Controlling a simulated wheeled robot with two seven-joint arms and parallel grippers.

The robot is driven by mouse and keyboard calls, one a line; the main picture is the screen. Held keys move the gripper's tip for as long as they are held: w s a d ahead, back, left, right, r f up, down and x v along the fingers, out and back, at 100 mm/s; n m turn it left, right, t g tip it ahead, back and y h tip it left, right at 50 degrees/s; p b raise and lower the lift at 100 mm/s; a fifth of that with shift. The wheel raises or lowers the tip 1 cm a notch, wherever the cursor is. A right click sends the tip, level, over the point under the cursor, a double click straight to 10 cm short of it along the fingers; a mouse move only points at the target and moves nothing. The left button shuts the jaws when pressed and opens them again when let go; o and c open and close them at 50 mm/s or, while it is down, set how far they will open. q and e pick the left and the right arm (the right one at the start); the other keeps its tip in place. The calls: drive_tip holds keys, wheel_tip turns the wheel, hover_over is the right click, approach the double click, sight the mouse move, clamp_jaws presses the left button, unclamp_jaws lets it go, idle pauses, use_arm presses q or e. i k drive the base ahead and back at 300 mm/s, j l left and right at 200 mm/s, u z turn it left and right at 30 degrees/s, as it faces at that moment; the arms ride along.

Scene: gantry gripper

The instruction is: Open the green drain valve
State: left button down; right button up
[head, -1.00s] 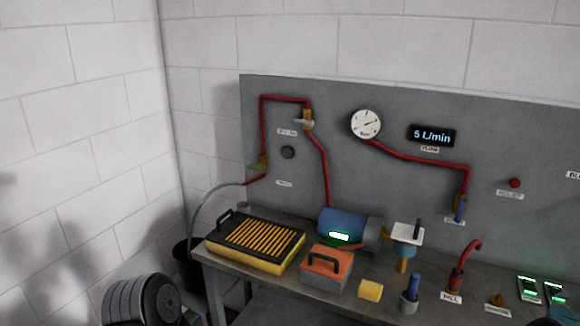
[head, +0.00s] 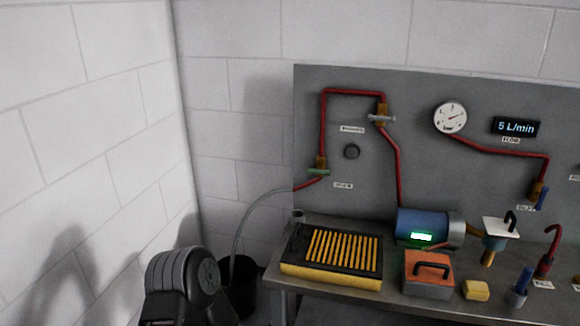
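The green drain valve handle (head: 318,171) sits on a brass body at the lower left of the grey panel, above a small label (head: 343,185). The handle looks roughly level, across the upright red pipe. A grey hose (head: 240,222) runs from the red pipe end near it down to a black bucket (head: 240,287) on the floor. A dark grey part of my arm (head: 190,285) shows at the bottom, left of the bucket. Neither of my grippers can be seen.
A black-and-yellow slatted tray (head: 330,283) stands on the bench below the valve. An orange-topped box (head: 428,274), a blue motor (head: 425,228) and a yellow block (head: 476,290) stand to its right. Another valve with a grey handle (head: 382,118) is higher up. The left wall is bare.

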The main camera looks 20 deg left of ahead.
sight(309, 170)
drive_tip(key=j, duration=1)
drive_tip(key=k+j, duration=0.1)
drive_tip(key=j, duration=0.85)
